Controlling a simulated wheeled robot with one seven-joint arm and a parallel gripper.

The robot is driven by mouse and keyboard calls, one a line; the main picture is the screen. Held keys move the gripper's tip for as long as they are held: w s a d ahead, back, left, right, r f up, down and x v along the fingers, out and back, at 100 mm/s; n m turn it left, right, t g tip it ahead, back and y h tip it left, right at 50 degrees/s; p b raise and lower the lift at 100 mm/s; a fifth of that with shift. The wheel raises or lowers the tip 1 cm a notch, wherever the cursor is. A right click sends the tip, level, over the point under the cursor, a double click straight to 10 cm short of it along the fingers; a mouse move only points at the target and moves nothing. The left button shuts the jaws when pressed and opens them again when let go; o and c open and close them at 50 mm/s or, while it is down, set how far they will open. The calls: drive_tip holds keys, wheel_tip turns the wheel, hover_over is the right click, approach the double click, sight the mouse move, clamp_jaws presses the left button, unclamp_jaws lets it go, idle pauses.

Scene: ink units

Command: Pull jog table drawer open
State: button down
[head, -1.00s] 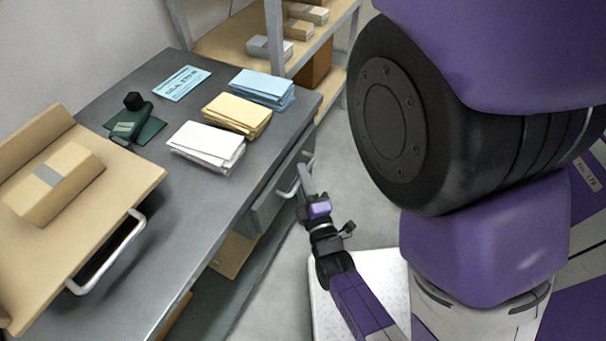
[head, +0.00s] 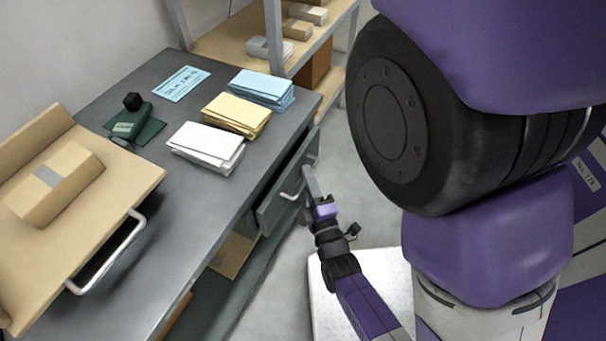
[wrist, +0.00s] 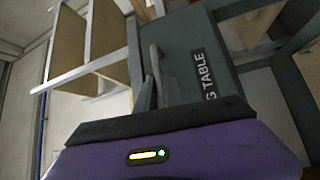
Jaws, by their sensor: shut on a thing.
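The jog table drawer (head: 269,211) is under the right end of the grey table (head: 215,195). It stands partly open, with a dark gap behind its front. A pale bar handle (head: 291,195) is on the front. My gripper (head: 308,177) is shut on this handle; its fingers hide the handle's middle. In the wrist view the grey drawer front (wrist: 185,60) shows a dark label (wrist: 203,80) reading "G TABLE", partly cut off. The gripper's fingers (wrist: 154,82) reach toward the front, left of the label.
White (head: 205,147), yellow (head: 236,114) and blue (head: 262,88) paper stacks lie on the table, beside a green device (head: 133,122) and a blue card (head: 181,83). A wooden tray (head: 130,180) holds a carton (head: 52,182). A shelf (head: 235,38) stands behind.

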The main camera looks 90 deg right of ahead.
drive_tip(key=s+a, duration=0.5)
drive_tip(key=s, duration=0.3)
drive_tip(key=s+a, duration=0.5)
drive_tip(key=s, duration=0.3)
drive_tip(key=shift+s, duration=0.2)
drive_tip(key=shift+a, duration=0.1)
drive_tip(key=c, duration=1.8)
unclamp_jaws()
drive_tip(key=shift+o, duration=0.2)
drive_tip(key=v, duration=0.7)
drive_tip(key=shift+a+b, duration=0.35)
drive_tip(key=shift+f, duration=0.1)
